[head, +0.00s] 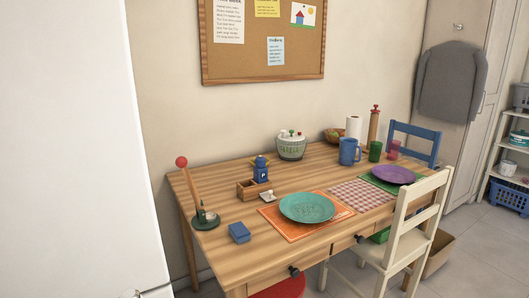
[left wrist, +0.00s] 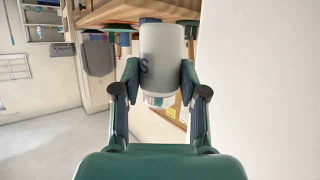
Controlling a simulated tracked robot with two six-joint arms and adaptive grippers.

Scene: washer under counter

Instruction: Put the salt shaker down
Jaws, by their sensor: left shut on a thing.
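The salt shaker (left wrist: 162,48) is a pale grey cylinder with a dark letter S on its side, seen in the left wrist view. My left gripper (left wrist: 160,72) is shut on it, with one green finger on each side. The left wrist view is upside down. The wooden table (head: 228,172) stands against the wall in the head view, and its edge (left wrist: 97,14) shows at the top of the left wrist view. I cannot tell if the shaker touches anything besides the fingers. The shaker and both grippers are out of the head view.
On the table, a stick with a red ball (head: 192,190), a blue box (head: 239,233), a wooden holder (head: 247,190) and a teal plate (head: 307,207) occupy the near part. A white panel (head: 65,150) fills the left. A white chair (head: 405,235) stands in front.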

